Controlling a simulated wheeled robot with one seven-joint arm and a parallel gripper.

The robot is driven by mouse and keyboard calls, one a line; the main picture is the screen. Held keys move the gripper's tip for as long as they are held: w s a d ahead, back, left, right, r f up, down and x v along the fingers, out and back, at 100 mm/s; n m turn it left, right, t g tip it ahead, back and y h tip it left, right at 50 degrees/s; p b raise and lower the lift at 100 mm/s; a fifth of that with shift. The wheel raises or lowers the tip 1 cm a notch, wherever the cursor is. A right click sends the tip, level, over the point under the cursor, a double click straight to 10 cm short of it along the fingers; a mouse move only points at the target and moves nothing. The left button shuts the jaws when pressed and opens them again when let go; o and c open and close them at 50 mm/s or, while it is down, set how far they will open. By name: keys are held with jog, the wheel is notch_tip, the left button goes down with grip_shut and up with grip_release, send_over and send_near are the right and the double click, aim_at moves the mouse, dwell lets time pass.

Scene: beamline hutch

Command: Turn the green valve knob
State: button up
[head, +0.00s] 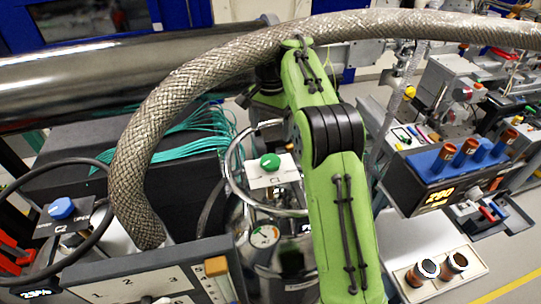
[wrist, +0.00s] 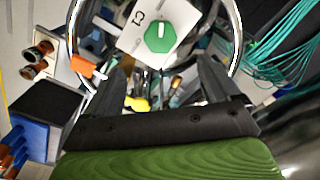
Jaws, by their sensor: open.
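The green valve knob (head: 270,161) sits on a white plate (head: 262,181) above a steel vessel, inside a chrome ring. In the wrist view the knob (wrist: 160,38) shows a pale pointer line, and its white plate (wrist: 136,42) is marked C1. My gripper (wrist: 163,70) is open and empty, its two dark fingers spread to either side below the knob in that view. The knob appears apart from both fingers. In the head view my green arm rises beside the vessel, and the fingers cannot be made out clearly.
A chrome ring (head: 236,187) surrounds the knob closely. A thick braided hose (head: 150,130) arches over from the left. A blue knob (head: 62,208) marked C2 is at left. A blue-topped box with copper cylinders (head: 445,170) stands at right. Teal cables (head: 205,130) lie behind.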

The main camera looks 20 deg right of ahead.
aim_at(271, 160)
notch_tip(271, 160, down, 12)
jog(key=b, duration=0.3)
jog(key=shift+b, duration=0.35)
jog(key=shift+c, duration=0.3)
jog(key=shift+r, duration=0.1)
jog(key=c, duration=1)
